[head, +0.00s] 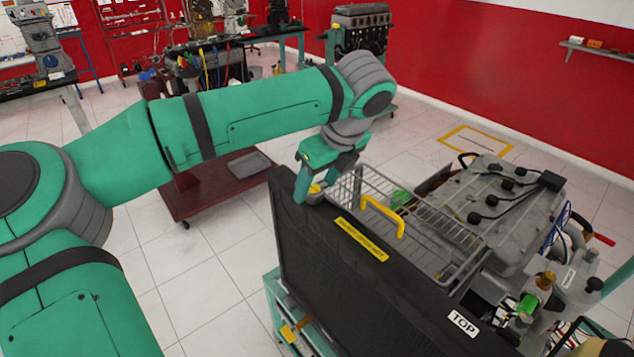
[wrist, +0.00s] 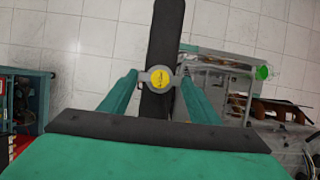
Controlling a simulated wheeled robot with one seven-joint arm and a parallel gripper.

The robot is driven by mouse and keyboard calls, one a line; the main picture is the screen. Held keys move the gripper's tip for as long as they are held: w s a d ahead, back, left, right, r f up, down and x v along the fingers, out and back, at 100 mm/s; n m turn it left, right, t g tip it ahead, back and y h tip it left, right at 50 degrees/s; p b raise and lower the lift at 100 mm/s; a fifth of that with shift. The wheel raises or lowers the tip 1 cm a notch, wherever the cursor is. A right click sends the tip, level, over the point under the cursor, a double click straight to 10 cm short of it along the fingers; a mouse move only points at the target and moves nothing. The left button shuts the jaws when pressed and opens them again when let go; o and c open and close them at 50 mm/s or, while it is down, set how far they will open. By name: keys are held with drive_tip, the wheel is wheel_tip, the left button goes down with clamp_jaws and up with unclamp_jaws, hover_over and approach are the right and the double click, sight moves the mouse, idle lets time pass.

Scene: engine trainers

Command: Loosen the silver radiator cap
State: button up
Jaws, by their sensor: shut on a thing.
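The silver radiator cap (wrist: 150,78) shows in the wrist view as a round grey disc with a yellow label, on the top edge of the black radiator (wrist: 168,30). My gripper (wrist: 159,78) has one finger on each side of the cap and is shut on it. In the head view my gripper (head: 314,190) reaches down to the far left corner of the radiator (head: 330,260). The cap (head: 315,199) is partly hidden there by the fingers, with a bit of yellow showing.
A wire rack (head: 440,235) and a yellow handle (head: 383,215) lie just right of the gripper. The grey engine (head: 500,210) stands behind them. A dark red cart (head: 215,190) stands at the back left. Tiled floor is open at left.

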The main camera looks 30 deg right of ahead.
drive_tip(key=o, duration=1)
drive_tip(key=shift+o, duration=0.2)
drive_tip(key=v, duration=1)
drive_tip(key=shift+s+r, duration=0.2)
drive_tip(key=shift+r, duration=0.15)
